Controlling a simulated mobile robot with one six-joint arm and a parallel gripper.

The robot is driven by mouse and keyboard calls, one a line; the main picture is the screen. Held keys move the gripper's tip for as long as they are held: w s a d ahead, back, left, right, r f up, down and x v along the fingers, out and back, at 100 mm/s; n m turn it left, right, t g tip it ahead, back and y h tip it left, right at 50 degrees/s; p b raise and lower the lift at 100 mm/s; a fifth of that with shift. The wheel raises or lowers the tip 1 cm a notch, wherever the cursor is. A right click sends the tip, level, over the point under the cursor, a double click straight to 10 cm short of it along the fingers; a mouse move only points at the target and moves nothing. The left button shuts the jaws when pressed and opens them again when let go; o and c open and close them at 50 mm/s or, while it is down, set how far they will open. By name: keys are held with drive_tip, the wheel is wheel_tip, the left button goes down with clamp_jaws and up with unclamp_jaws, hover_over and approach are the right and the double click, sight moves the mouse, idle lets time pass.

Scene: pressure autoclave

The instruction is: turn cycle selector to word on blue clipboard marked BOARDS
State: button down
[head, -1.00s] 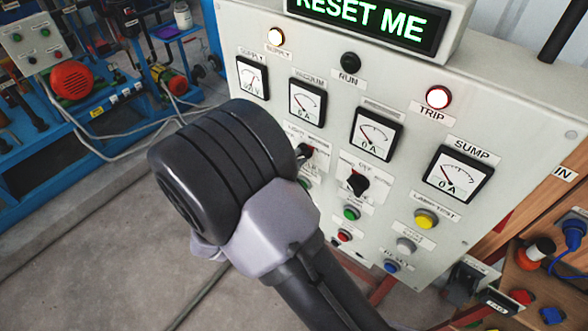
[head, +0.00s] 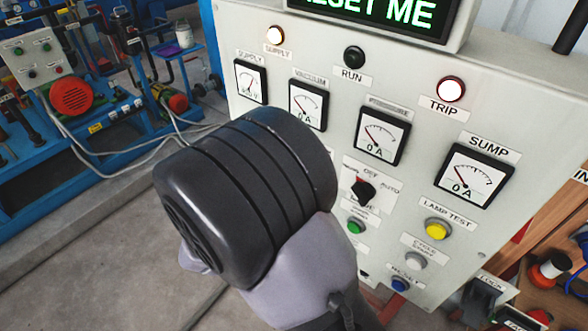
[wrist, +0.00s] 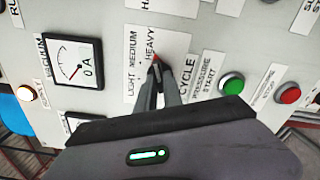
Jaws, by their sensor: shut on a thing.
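The cycle selector (wrist: 156,61) is a small dark knob with a red mark, on a white plate lettered LIGHT, MEDIUM, HEAVY and CYCLE. My gripper (wrist: 158,80) is shut on this knob in the wrist view, its narrow fingers hiding most of it. The red mark lies close to the start of the word HEAVY; its exact setting is hard to tell. In the head view my thick dark wrist covers the selector and the fingertips. No blue clipboard marked BOARDS is in view.
The pale panel (head: 415,82) carries gauges, lamps and a second black selector (head: 363,190) right of my wrist. A green button (head: 356,226) sits below that selector. It also shows a yellow lamp-test button (head: 438,229). Blue machine benches stand at the left.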

drive_tip(key=c, duration=1.5)
unclamp_jaws()
drive_tip(key=p+v, duration=0.1)
drive_tip(key=v, duration=1.6)
drive_tip(key=shift+s+a, duration=0.15)
drive_tip(key=shift+a, duration=0.05)
